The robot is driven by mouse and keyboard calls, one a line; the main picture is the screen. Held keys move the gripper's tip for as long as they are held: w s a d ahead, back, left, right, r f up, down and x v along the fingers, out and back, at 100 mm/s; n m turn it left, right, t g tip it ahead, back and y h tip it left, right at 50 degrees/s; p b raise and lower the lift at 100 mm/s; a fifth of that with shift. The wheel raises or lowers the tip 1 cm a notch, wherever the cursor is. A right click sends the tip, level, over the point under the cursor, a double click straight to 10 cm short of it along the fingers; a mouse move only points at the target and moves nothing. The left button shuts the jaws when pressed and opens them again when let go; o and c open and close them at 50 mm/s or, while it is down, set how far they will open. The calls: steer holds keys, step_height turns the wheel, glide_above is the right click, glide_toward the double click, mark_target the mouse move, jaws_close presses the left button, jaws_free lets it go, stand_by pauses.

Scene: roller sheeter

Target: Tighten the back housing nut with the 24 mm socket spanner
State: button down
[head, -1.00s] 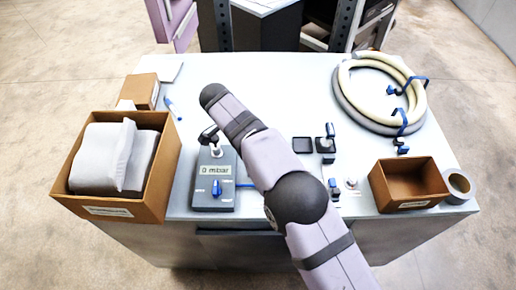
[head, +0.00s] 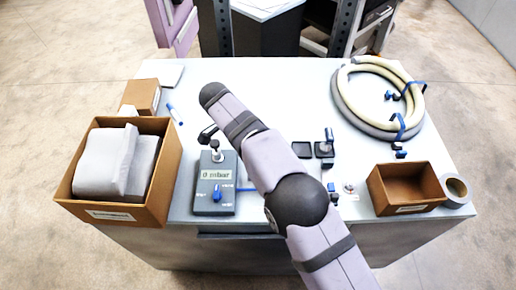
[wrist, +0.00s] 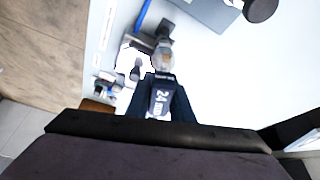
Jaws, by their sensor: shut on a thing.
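My gripper (wrist: 160,82) is shut on the 24 mm socket spanner (wrist: 160,103), whose dark body bears a "24" label in the wrist view. A paler, rounded piece (wrist: 163,58) shows just beyond the spanner's end, close to a dark part (wrist: 165,29). I cannot tell whether they touch. I cannot make out the back housing nut for certain in either view.
A grey gauge box (head: 214,195) reading 0 mbar stands left of my arm. An open carton (head: 168,180) with grey bags is at far left. At right lie a hose coil (head: 346,112), a small brown box (head: 406,195) and a tape roll (head: 455,190). The table's back middle is clear.

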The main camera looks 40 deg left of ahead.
steer(key=shift+r, duration=0.2)
steer(key=shift+r+p, duration=1.85)
steer(key=shift+r, duration=0.55)
steer(key=shift+f, duration=0.1)
